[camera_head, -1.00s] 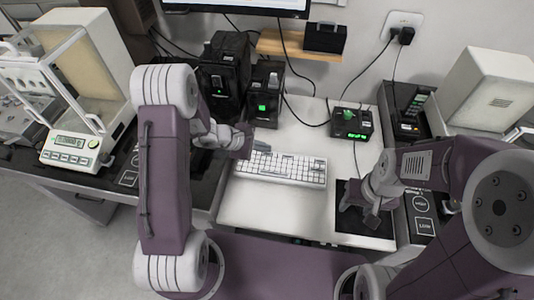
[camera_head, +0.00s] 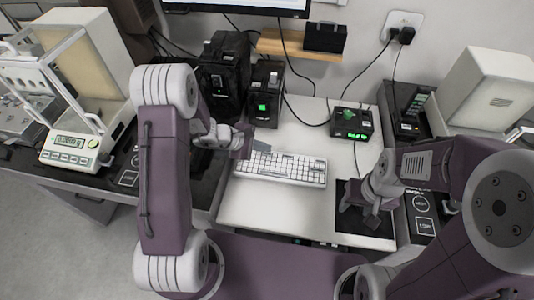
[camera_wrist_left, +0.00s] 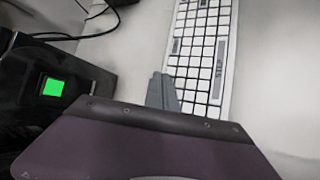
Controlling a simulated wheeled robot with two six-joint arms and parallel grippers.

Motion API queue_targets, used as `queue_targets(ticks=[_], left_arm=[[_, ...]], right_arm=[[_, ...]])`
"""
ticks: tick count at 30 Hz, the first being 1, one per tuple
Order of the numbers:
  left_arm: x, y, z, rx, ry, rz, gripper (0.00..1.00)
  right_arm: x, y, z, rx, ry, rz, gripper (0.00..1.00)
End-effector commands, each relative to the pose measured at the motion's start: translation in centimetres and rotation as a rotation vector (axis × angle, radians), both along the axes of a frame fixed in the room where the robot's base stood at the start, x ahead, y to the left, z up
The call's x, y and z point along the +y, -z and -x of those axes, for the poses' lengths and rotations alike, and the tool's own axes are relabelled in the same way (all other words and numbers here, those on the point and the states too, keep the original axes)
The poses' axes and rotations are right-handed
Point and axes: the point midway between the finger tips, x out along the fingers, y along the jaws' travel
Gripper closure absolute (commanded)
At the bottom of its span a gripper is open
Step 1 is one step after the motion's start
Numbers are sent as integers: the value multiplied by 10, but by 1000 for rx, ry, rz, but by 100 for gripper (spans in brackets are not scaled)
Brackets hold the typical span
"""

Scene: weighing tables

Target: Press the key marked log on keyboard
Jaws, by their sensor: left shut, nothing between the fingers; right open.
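The white keyboard (camera_head: 275,168) lies on the white table in the head view. It runs up the picture in the left wrist view (camera_wrist_left: 205,45), with white keys and a few darker grey ones. The lettering is too small to read, so I cannot tell which key is marked log. My left gripper (camera_head: 262,147) is shut and empty, pointing at the keyboard's far left end. In the left wrist view its fingertips (camera_wrist_left: 161,88) are beside the keyboard's edge; contact is not clear. My right gripper (camera_head: 360,207) is open and empty over the black mat (camera_head: 379,228).
A black device with a green display (camera_head: 264,104) stands behind the keyboard's left end, close to my left gripper; it also shows in the left wrist view (camera_wrist_left: 53,86). A small black device (camera_head: 351,124) stands at the back right. White table is clear in front of the keyboard.

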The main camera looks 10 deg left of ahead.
Motion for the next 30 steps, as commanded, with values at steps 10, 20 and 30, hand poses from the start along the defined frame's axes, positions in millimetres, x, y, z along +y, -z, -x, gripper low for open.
queue_targets(ticks=[10, 20, 30], left_arm=[[0, 8, 0, 0, 0, 0, 100], [0, 8, 0, 0, 0, 0, 100], [0, 11, 0, 0, 0, 0, 100]], right_arm=[[0, 12, 0, 0, 0, 0, 50], [0, 13, 0, 0, 0, 0, 50], [0, 17, 0, 0, 0, 0, 50]])
